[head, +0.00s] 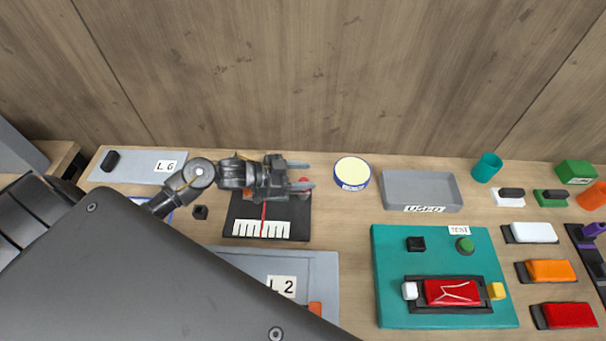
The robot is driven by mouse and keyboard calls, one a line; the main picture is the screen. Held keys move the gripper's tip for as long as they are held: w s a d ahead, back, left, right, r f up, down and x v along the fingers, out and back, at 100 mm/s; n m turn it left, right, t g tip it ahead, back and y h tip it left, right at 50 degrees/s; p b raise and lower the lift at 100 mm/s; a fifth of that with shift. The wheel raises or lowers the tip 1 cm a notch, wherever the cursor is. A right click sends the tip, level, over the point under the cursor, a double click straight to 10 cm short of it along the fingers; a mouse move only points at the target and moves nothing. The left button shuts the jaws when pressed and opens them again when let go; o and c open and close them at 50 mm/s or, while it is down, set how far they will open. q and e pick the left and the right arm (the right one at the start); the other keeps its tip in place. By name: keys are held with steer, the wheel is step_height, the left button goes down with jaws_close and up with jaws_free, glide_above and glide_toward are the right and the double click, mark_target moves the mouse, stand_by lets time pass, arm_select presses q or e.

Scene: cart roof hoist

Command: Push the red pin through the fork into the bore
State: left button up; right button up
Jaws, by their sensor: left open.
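My left gripper (299,175) reaches in from the left with its two fingers apart, pointing right above the back of the bench. Below the gripper is a black plate (297,222) with a white scale and a thin red line. I cannot make out a fork or a bore; the gripper or my arm may hide them. My right gripper is not in view.
A cream-topped round tin (352,172) stands just right of the gripper, then a grey USED tray (422,188). A teal TEST board (386,280) holds a red block. A grey L2 panel (327,270) lies in front. A wooden wall (300,80) closes the back.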

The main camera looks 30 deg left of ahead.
arm_select(q)
steer(key=shift+s+f, duration=0.15)
steer(key=shift+f, duration=0.1)
steer(key=shift+s+a, duration=0.2)
steer(key=shift+a, duration=0.1)
steer(key=b+v, duration=0.3)
steer(key=v, duration=0.6)
steer(key=shift+r, duration=0.2)
steer(key=shift+s+a+r, duration=0.2)
steer(key=shift+a+r, duration=0.15)
steer(key=shift+d, duration=0.1)
